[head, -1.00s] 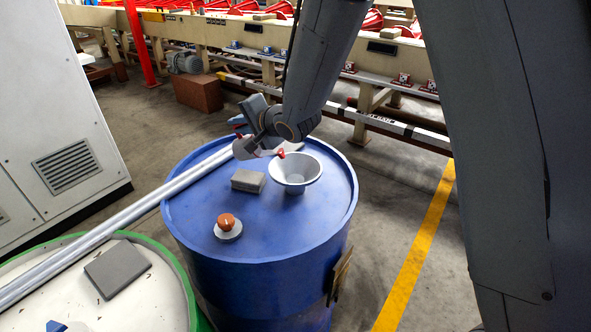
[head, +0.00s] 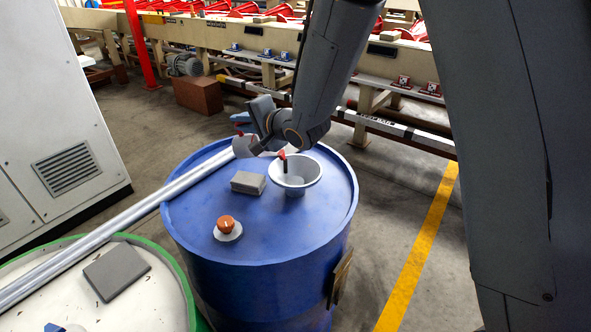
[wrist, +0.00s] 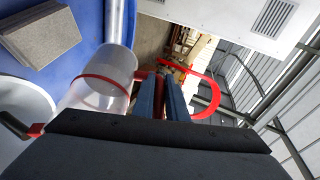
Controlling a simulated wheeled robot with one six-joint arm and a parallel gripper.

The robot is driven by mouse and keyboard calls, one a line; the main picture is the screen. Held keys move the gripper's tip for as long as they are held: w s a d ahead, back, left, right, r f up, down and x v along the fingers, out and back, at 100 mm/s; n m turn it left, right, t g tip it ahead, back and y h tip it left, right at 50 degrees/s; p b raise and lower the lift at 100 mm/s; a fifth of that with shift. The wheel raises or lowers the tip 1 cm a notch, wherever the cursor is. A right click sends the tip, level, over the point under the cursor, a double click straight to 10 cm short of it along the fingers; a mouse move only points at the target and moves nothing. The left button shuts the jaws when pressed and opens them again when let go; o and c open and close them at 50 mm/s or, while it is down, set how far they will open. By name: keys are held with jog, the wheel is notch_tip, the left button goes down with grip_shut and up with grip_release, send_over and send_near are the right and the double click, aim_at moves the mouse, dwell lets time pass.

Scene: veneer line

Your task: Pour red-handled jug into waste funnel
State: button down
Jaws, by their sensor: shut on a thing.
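My gripper (wrist: 172,98) is shut on the red handle (wrist: 213,95) of a clear jug (wrist: 105,78), which has a red band around it. In the wrist view the jug is beside the fingers on the left and looks empty, though its inside is hard to make out. The pale waste funnel (head: 312,172) stands on the drum just right of and below my gripper. Its rim also shows at the left of the wrist view (wrist: 25,105).
The blue drum (head: 270,225) also bears a grey block (head: 248,182) and an orange knob on a pale disc (head: 226,227). A long pale pipe (head: 120,220) runs across to a white green-rimmed drum (head: 150,300). A grey cabinet (head: 50,110) stands left. Floor beyond the yellow line is clear.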

jog(key=shift+d+r, duration=0.1)
jog(key=shift+r, duration=0.15)
dwell(0.3)
jog(key=shift+s+d+r+m+t+y+b, duration=0.15)
jog(key=shift+s+d+r+t+y+b, duration=0.2)
jog(key=shift+d, duration=0.4)
jog(key=shift+s+d+r+m+t+y+b, duration=0.15)
jog(key=shift+s+d+r+y, duration=0.2)
jog(key=shift+d+r, duration=0.25)
dwell(1.4)
jog(key=shift+s+d+r+m+t+y+b, duration=0.15)
jog(key=shift+d+r+t+y+b, duration=0.2)
jog(key=shift+d, duration=0.1)
jog(key=shift+s+d+r+m+t+y+b, duration=0.15)
jog(key=shift+d+r+t+y+b, duration=0.1)
jog(key=shift+d+b, duration=0.15)
dwell(1.3)
jog(key=shift+s+d+r+m+t+y+b, duration=0.15)
jog(key=shift+d+r+t+y+b, duration=0.1)
jog(key=shift+d+b, duration=0.15)
jog(key=shift+s+d+r+m+t+y+b, duration=0.15)
jog(key=shift+d+r+b, duration=0.1)
jog(key=shift+d, duration=0.15)
